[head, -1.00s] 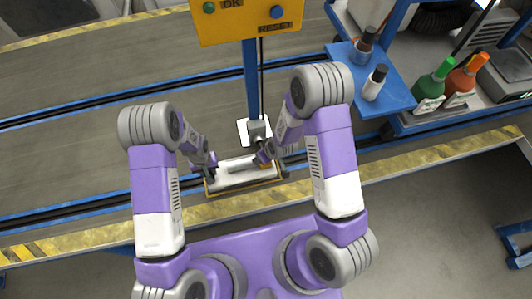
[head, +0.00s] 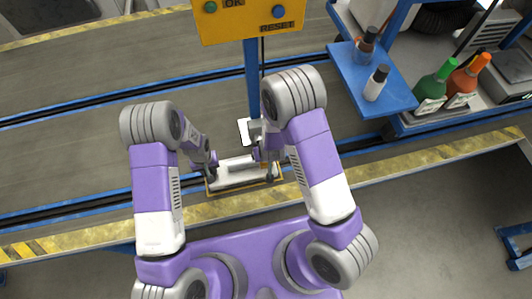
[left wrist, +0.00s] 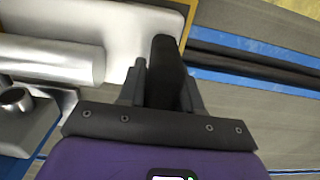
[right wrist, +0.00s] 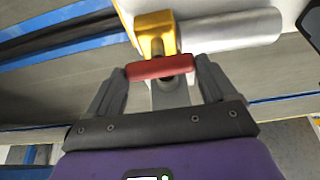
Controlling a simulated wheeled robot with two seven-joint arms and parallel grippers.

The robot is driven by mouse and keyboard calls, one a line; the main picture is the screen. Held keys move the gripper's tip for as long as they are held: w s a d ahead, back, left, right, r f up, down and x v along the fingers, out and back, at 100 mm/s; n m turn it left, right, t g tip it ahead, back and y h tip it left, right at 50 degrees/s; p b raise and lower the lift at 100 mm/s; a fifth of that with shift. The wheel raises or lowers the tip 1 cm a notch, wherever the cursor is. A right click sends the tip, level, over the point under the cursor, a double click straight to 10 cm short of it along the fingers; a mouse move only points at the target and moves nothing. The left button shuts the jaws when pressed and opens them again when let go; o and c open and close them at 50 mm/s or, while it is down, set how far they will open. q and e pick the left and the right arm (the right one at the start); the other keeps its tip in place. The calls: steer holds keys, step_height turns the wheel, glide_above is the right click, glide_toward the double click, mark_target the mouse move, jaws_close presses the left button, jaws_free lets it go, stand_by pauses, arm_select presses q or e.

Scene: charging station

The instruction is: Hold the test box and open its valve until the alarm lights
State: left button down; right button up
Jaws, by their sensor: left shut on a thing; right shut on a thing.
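The test box (head: 226,183) is a shallow white tray with a yellowish rim, lying in front of me. It carries a silver cylinder, seen in the left wrist view (left wrist: 50,60). A brass valve (right wrist: 154,30) with a red handle (right wrist: 160,67) sits at the cylinder's end in the right wrist view. My left gripper (head: 211,174) is shut at the box's left end, on a dark grip (left wrist: 167,70). My right gripper (head: 267,162) is shut on the red handle. The handle hardly shows in the head view. No alarm light can be made out.
A yellow panel (head: 248,18) marked OK and RESET stands on a blue post behind the box. A blue shelf (head: 396,97) with bottles is at the right. A conveyor (head: 60,95) runs behind. A yellow striped edge (head: 400,172) runs along the front.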

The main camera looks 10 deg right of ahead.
steer(key=o, duration=0.9)
steer(key=shift+c, duration=0.2)
steer(key=v, duration=1.2)
arm_select(q)
steer(key=c, duration=0.7)
jaws_free()
steer(key=shift+r, duration=0.1)
